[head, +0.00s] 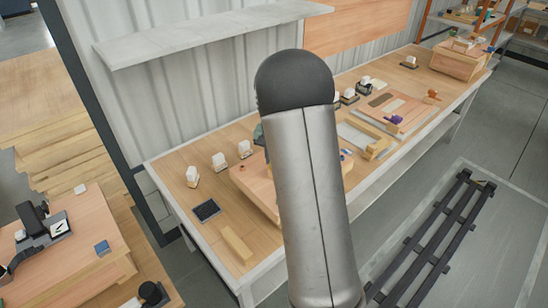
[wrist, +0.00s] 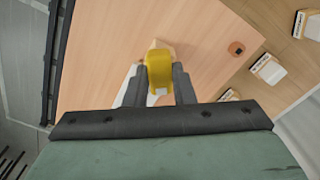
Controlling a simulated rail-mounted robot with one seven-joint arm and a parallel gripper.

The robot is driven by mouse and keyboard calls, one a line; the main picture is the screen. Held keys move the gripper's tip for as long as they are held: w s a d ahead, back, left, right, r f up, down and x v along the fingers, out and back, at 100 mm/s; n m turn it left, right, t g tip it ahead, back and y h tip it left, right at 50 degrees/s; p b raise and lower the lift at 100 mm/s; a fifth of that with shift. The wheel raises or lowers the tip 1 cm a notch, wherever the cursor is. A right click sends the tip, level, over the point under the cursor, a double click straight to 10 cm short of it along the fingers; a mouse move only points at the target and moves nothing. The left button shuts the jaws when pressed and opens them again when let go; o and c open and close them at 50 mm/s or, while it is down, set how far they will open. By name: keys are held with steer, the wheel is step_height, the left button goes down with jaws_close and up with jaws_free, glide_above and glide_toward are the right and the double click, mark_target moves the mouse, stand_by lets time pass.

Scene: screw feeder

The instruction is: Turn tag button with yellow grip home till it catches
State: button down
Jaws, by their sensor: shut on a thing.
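In the wrist view my gripper (wrist: 160,80) is shut on the yellow grip (wrist: 160,66), which sits between the two dark fingers. A small pale wooden piece shows just behind the grip, and white parts show beside and below it. The grip is over a light wooden board (wrist: 110,60). How far the button is turned cannot be told. In the head view my arm hides the gripper and the yellow grip; part of a wooden box (head: 248,190) shows beside the arm.
A small brown knob (wrist: 236,48) is on the board, right of the grip. Several white-labelled blocks stand on the bench, one at its left end (head: 192,177). A dark pad (head: 206,210) and a wooden bar (head: 236,243) lie in front. A bench area with trays (head: 395,110) is at the right.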

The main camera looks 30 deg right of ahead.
steer(key=m, duration=0.6)
steer(key=shift+m+p, duration=0.4)
stand_by(0.4)
steer(key=c, duration=1.2)
jaws_free()
steer(key=shift+r, duration=0.1)
step_height(320, 180, up, 17)
steer(key=shift+r, duration=0.2)
steer(key=s+a+f+n, duration=0.3)
steer(key=s+a+n, duration=0.2)
steer(key=s, duration=0.4)
steer(key=s+a+f+n, duration=0.3)
steer(key=s+a+n, duration=0.2)
steer(key=s, duration=0.5)
steer(key=s+a+f+n, duration=0.3)
steer(key=s+a+n, duration=0.2)
steer(key=s, duration=0.5)
steer(key=shift+a+f, duration=0.35)
steer(key=shift+a, duration=0.5)
